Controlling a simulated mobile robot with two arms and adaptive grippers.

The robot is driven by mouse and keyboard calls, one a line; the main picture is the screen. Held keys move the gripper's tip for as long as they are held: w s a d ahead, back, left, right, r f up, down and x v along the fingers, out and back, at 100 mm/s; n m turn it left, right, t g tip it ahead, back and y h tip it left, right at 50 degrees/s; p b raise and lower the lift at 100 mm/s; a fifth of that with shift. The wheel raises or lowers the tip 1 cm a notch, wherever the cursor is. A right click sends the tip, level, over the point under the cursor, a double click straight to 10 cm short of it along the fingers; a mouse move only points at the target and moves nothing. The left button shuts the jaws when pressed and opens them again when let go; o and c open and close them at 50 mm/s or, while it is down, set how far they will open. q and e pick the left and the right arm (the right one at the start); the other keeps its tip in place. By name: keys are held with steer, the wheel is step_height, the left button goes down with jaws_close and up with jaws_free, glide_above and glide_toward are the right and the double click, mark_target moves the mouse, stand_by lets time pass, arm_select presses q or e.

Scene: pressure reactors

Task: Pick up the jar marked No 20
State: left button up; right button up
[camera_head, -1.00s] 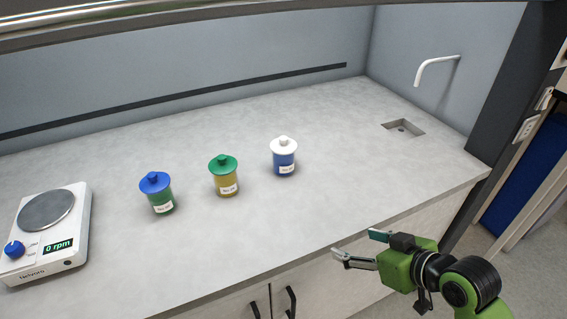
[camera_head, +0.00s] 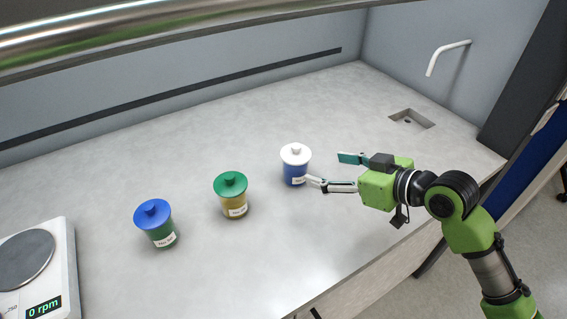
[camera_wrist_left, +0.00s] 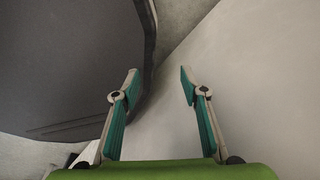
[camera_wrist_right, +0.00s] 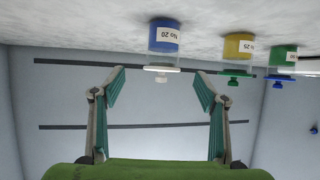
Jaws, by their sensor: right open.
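The jar marked No 20 (camera_wrist_right: 165,38) is blue with a white lid and shows upside down in the right wrist view, ahead of and between my right fingers. In the head view the same white-lidded blue jar (camera_head: 295,172) stands upright on the bench. My right gripper (camera_head: 325,169) is open and just to its right, one fingertip close to the jar's lower right side; I cannot tell whether they touch. In the right wrist view nothing is between the fingers of my right gripper (camera_wrist_right: 160,75). My left gripper (camera_wrist_left: 158,72) is open and empty.
A yellow jar with a green lid (camera_head: 232,197) and a green jar with a blue lid (camera_head: 157,226) stand to the left. A stirrer plate (camera_head: 52,265) is at far left. A sink (camera_head: 409,120) and tap (camera_head: 446,54) are at back right. The bench behind the jars is clear.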

mark_target(306, 165)
steer(key=x, duration=0.6)
steer(key=shift+w+a+f, duration=0.15)
steer(key=shift+a, duration=0.1)
steer(key=shift+w+a+f, duration=0.3)
steer(key=x, duration=0.3)
steer(key=p+x, duration=0.1)
steer(key=x, duration=0.1)
steer(key=shift+s+f, duration=0.35)
steer(key=shift+f, duration=0.05)
arm_select(q)
steer(key=shift+s+d+r, duration=0.55)
steer(key=shift+d+r, duration=0.1)
steer(key=shift+d, duration=0.05)
arm_select(e)
steer(key=shift+c, duration=0.4)
steer(key=shift+r, duration=0.1)
steer(key=c, duration=1.4)
